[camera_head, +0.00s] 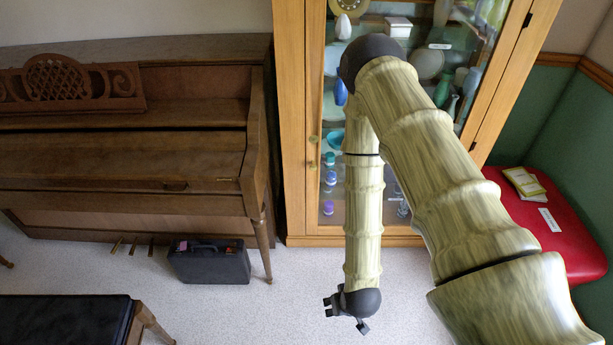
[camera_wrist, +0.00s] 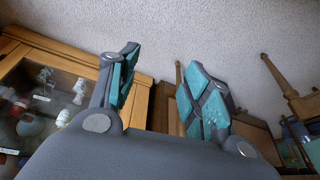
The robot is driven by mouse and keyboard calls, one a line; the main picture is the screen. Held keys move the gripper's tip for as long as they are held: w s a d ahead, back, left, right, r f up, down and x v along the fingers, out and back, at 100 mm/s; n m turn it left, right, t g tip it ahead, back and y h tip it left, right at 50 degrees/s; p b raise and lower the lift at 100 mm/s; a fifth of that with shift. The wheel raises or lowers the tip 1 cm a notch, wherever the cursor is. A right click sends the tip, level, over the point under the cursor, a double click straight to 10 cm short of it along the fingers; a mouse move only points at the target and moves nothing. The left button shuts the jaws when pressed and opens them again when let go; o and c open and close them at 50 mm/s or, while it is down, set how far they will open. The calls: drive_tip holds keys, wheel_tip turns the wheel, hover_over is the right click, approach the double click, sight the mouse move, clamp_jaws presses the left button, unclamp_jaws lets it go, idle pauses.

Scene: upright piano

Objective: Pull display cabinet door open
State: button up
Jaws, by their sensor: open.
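The display cabinet (camera_head: 291,120) is a light wooden case with a glass front, in the upper middle of the head view. Its glazed door (camera_head: 316,60) looks closed, and part of it is hidden behind my arm. A small round knob (camera_head: 313,139) sits on the door's left stile. My gripper (camera_head: 345,317) is low in front of the cabinet, above the carpet and apart from the door and knob. In the wrist view the gripper's teal-padded fingers (camera_wrist: 163,82) are spread with nothing held. The cabinet's wooden frame (camera_wrist: 75,59) shows to their left there.
A brown upright piano (camera_head: 110,150) stands left of the cabinet. A red seat (camera_head: 555,225) is at right. Carpet before the cabinet is clear.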

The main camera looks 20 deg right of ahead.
drive_tip(key=w+f+t+b, duration=0.3)
drive_tip(key=w+b, duration=0.1)
drive_tip(key=w, duration=0.6)
drive_tip(key=m+t+h+b, duration=0.5)
drive_tip(key=t+b, duration=0.5)
drive_tip(key=b, duration=0.5)
approach(313, 169)
drive_tip(key=b+x, duration=0.2)
drive_tip(key=x, duration=0.8)
drive_tip(key=shift+w+d, duration=0.15)
drive_tip(key=shift+w, duration=0.2)
